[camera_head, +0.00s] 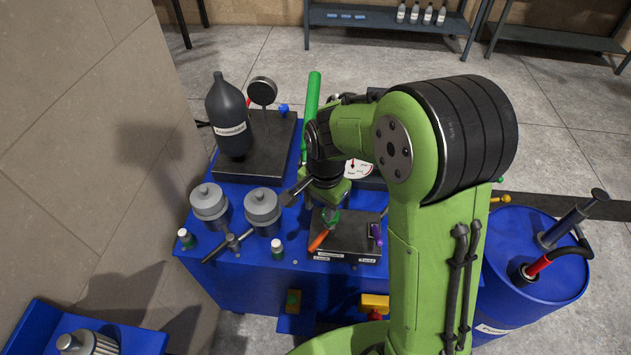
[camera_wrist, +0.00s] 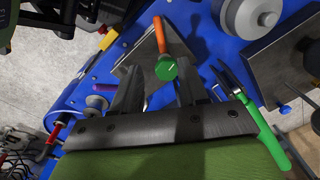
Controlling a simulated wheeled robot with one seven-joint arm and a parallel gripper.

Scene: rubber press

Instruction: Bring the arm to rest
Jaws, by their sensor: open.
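My gripper (camera_wrist: 159,84) is open in the wrist view, its two dark fingers apart. A tool with a round green end (camera_wrist: 166,68) and an orange handle (camera_wrist: 162,36) shows at and beyond the fingertips; I cannot tell how far it is from them. In the head view my green arm reaches over the blue bench (camera_head: 250,290) and bends down.
A black bottle (camera_head: 229,115) and round gauge (camera_head: 262,92) stand at the back left. Two grey canisters (camera_head: 209,202) (camera_head: 262,208) are left of my wrist. A blue drum (camera_head: 535,265) stands right; a wall (camera_head: 80,140) is left.

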